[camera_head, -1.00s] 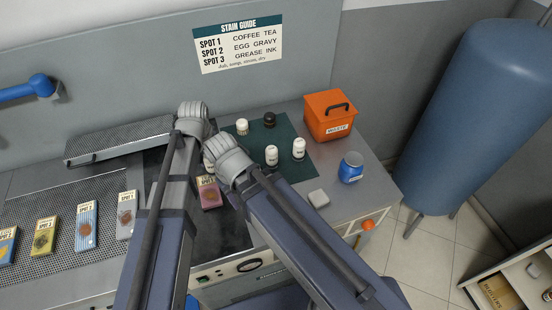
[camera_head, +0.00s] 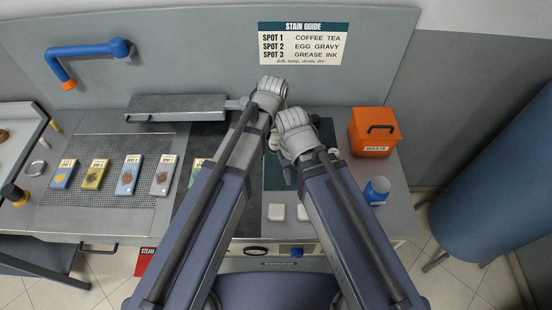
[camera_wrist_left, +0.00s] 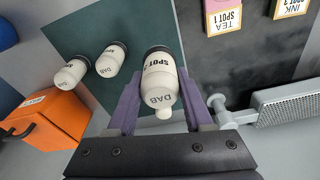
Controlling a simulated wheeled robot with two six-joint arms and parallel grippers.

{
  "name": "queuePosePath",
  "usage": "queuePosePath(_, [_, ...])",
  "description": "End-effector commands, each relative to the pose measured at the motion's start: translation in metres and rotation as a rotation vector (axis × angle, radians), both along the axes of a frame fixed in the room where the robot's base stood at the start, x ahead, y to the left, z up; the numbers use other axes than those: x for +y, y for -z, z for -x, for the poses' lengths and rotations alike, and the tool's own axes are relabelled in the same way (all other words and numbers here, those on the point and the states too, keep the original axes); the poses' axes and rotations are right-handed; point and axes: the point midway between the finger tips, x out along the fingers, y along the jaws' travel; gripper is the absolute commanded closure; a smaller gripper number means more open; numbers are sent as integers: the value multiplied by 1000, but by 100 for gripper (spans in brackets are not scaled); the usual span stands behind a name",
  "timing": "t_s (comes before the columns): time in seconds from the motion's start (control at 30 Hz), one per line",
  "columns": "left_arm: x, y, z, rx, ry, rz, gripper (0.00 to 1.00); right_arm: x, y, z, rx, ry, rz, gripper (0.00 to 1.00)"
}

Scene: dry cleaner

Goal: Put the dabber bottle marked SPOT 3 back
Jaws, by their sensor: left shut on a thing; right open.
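In the left wrist view, a white dabber bottle (camera_wrist_left: 160,82) with a dark band at its far end sits between the purple fingers of my left gripper (camera_wrist_left: 158,88), which is shut on it. Its label reads SPOT and DAB; I cannot make out the number. It is over the green mat (camera_wrist_left: 190,35), and I cannot tell whether it touches it. Two similar bottles, one (camera_wrist_left: 109,61) nearer and one (camera_wrist_left: 71,73) farther, stand apart from it. In the head view, my left gripper (camera_head: 268,95) is above my right gripper (camera_head: 287,160), which is open; the arms hide most bottles.
An orange waste box (camera_head: 373,135) and a blue container (camera_head: 377,190) stand right of the mat. A white pad (camera_head: 277,212) lies at the front. Stained fabric cards (camera_head: 95,174) lie on the perforated board at left. A stain guide (camera_head: 303,44) hangs on the back panel.

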Motion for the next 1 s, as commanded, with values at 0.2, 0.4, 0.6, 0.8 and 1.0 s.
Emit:
queuePosePath(0.2, [0, 3, 1, 0, 0, 0, 100, 0, 3, 0, 0, 0, 0, 50])
queuePosePath(0.4, [0, 29, 1, 0, 0, 0, 100, 0, 29, 0, 0, -5, 1, 50])
queuePosePath(0.6, [0, 59, 1, 0, -1, 0, 100, 0, 59, 0, 0, -6, 1, 50])
queuePosePath(0.8, [0, 61, 1, 0, -1, 0, 100, 0, 61, 0, 0, -6, 1, 50])
queuePosePath(1.0, [0, 73, 1, 0, 0, 0, 100, 0, 73, 0, 0, -5, 1, 50])
